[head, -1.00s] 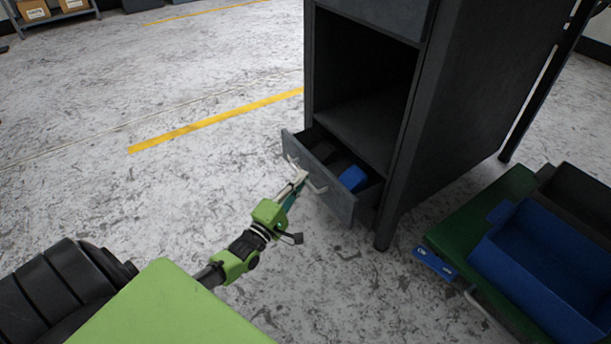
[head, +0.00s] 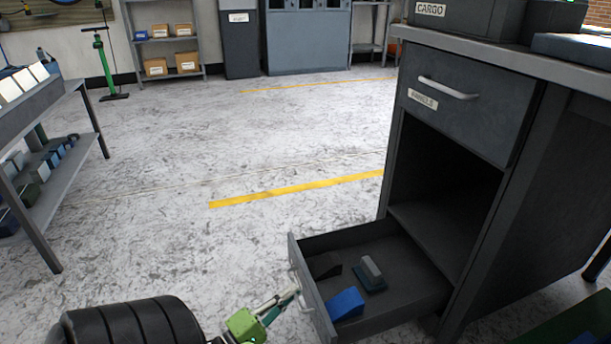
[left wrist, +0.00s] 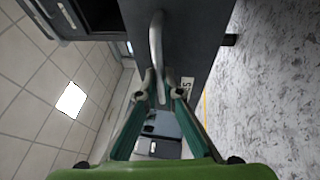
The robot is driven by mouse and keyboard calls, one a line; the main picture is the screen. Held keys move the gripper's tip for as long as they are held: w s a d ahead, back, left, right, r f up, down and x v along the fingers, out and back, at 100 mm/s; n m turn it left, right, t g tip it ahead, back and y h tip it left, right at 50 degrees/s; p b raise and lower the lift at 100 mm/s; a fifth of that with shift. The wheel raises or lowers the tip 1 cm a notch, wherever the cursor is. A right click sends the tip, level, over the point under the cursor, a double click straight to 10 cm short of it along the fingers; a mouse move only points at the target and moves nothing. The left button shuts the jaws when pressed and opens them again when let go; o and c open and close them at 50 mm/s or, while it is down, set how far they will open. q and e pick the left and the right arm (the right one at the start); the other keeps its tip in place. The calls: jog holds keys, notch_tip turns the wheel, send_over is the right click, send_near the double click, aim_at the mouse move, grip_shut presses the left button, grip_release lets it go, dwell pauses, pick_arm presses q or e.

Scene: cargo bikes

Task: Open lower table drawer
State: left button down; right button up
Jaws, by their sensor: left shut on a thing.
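The lower drawer (head: 314,301) of the dark grey table (head: 470,190) is pulled well out, and its inside shows. It holds a blue wedge (head: 346,303), a dark wedge (head: 325,266) and a grey and dark-blue block (head: 371,274). My left gripper (head: 291,297) is at the drawer front, shut on its handle. In the left wrist view the fingertips (left wrist: 162,90) are at the pale curved handle (left wrist: 156,48); the drawer front (left wrist: 192,40) lies behind it. My right gripper is in no view.
The upper drawer (head: 455,105) is closed, above an open shelf space. A shelf rack (head: 50,170) with parts stands at the left. The floor (head: 200,150) between is clear, with a yellow line (head: 300,188). Shelves and cabinets (head: 310,40) line the back wall.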

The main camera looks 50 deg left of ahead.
pick_arm(q)
jog(key=shift+s+a, duration=0.15)
jog(key=shift+s, duration=0.35)
jog(key=c, duration=2.2)
grip_release()
jog(key=shift+s+f, duration=0.1)
jog(key=s, duration=0.4)
jog(key=s+f, duration=0.1)
jog(key=s, duration=0.2)
jog(key=s+f, duration=0.1)
jog(key=s, duration=0.3)
jog(key=shift+s, duration=0.3)
